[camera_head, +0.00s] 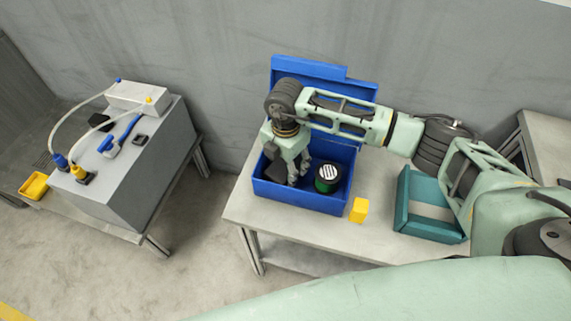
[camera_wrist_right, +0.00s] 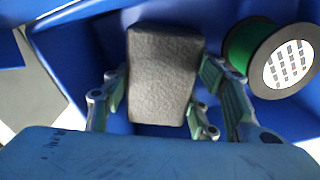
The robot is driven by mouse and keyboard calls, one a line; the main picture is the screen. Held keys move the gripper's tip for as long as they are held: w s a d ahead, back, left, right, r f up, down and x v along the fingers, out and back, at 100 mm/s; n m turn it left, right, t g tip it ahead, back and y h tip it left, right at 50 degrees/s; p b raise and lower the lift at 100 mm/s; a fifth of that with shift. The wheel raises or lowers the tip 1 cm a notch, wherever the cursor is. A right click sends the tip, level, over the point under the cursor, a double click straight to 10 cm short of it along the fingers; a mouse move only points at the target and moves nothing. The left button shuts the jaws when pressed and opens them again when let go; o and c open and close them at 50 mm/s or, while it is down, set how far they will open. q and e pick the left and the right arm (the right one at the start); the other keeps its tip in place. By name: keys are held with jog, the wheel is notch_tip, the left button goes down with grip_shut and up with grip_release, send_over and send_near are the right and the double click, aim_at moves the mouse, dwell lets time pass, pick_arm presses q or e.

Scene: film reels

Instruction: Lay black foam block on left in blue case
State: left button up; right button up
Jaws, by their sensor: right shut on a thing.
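The blue case (camera_head: 306,200) stands open on the table, its lid raised at the back. My right gripper (camera_head: 292,176) reaches down into the left part of the case. In the right wrist view, my right gripper (camera_wrist_right: 163,98) has its fingers on both sides of the black foam block (camera_wrist_right: 163,72) and is shut on it. The block also shows in the head view (camera_head: 279,171), partly hidden by the gripper. Whether it touches the case floor I cannot tell. My left gripper is not in view.
A green film reel (camera_head: 327,178) with a patterned white label, also in the wrist view (camera_wrist_right: 285,58), sits in the right part of the case. A yellow block (camera_head: 358,210) and a teal tray (camera_head: 402,218) are on the table (camera_head: 300,224). A grey cabinet (camera_head: 135,180) stands left.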

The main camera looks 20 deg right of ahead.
aim_at(285, 165)
jog(key=shift+f, duration=0.1)
jog(key=o, duration=0.7)
jog(key=shift+c, duration=0.2)
notch_tip(285, 165, up, 12)
jog(key=b, duration=0.1)
dwell(0.5)
